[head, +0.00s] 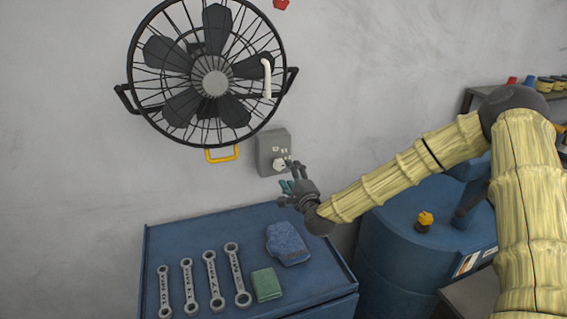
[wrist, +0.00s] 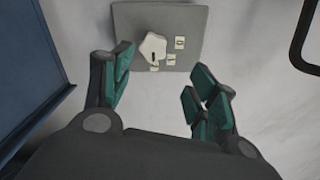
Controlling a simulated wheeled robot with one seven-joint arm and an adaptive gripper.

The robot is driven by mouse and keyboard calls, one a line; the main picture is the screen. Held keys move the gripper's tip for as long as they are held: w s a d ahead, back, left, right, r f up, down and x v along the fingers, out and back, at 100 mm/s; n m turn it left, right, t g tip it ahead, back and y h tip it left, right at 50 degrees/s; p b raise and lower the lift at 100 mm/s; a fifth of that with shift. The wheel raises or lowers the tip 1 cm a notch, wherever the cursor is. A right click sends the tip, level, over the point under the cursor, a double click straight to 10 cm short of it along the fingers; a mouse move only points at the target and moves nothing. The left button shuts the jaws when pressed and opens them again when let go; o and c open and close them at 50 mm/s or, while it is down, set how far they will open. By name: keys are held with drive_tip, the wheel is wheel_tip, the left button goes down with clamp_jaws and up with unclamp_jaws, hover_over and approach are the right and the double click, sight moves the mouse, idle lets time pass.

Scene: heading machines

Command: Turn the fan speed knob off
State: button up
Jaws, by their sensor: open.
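The fan speed knob (wrist: 153,48) is a white lobed knob with a dark pointer mark, on a grey control box (wrist: 195,22) fixed to the wall. In the head view the knob (head: 279,164) sits on the box (head: 266,147) below and right of the black wall fan (head: 210,80). My gripper (head: 287,176) is in front of the box, just below and right of the knob. In the wrist view my gripper (wrist: 158,78) is open with teal pads. The knob lies ahead, beyond the fingertips and nearer the left finger. No contact shows.
A blue barrel (head: 400,215) stands at right. A yellow handle (head: 222,155) and the fan cage are near the box.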

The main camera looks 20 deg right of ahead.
sight(282, 166)
drive_tip(key=w, duration=0.1)
drive_tip(key=w+a, duration=0.1)
drive_tip(key=w+p, duration=0.1)
drive_tip(key=shift+w+a+r, duration=0.1)
drive_tip(key=shift+a+r, duration=0.05)
drive_tip(key=shift+r, duration=0.1)
drive_tip(key=w, duration=0.1)
drive_tip(key=w+f, duration=0.1)
drive_tip(key=w, duration=0.1)
drive_tip(key=w+f+p, duration=0.1)
drive_tip(key=w, duration=0.1)
drive_tip(key=shift+w+d+f, duration=0.15)
drive_tip(key=shift+w+d, duration=0.1)
drive_tip(key=shift+d, duration=0.05)
drive_tip(key=shift+s+a+r, duration=0.1)
drive_tip(key=shift+s+r, duration=0.4)
drive_tip(key=shift+r, duration=0.2)
drive_tip(key=shift+w+a+f, duration=0.1)
drive_tip(key=shift+w+f, duration=0.25)
drive_tip(key=shift+w, duration=0.05)
drive_tip(key=shift+w+f, duration=0.25)
drive_tip(key=shift+c, duration=0.8)
drive_tip(key=c, duration=0.4)
drive_tip(key=shift+s+d+r, duration=0.2)
drive_tip(key=shift+s+r, duration=0.05)
drive_tip(key=c, duration=0.5)
